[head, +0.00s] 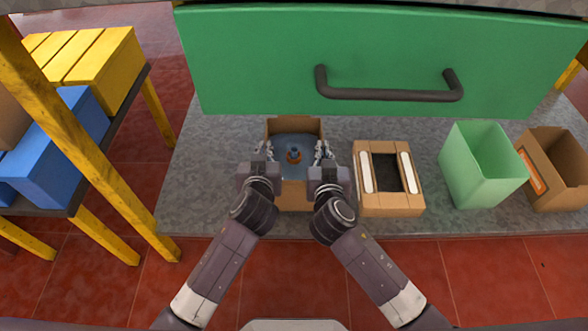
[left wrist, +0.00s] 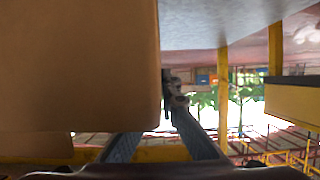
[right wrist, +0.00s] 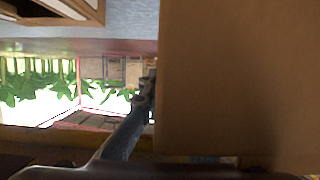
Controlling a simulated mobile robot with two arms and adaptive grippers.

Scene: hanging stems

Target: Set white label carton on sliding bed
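An open brown carton (head: 296,124) is between my two grippers in the head view, with a small dark and orange item (head: 294,155) inside. No white label shows on its visible faces. Its brown wall fills the left of the left wrist view (left wrist: 75,65) and the right of the right wrist view (right wrist: 240,75). My left gripper (head: 263,150) is at its left wall and my right gripper (head: 323,150) at its right wall. Whether the fingers pinch the walls is hidden. The grey bed (head: 225,180) lies beneath; whether the carton touches it is unclear.
A brown box with white strips (head: 366,172) is close to the right, then a green bin (head: 485,179) and a carton with an orange label (head: 562,188). A green panel with a dark handle (head: 385,35) stands behind. A yellow-framed rack (head: 85,155) is left.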

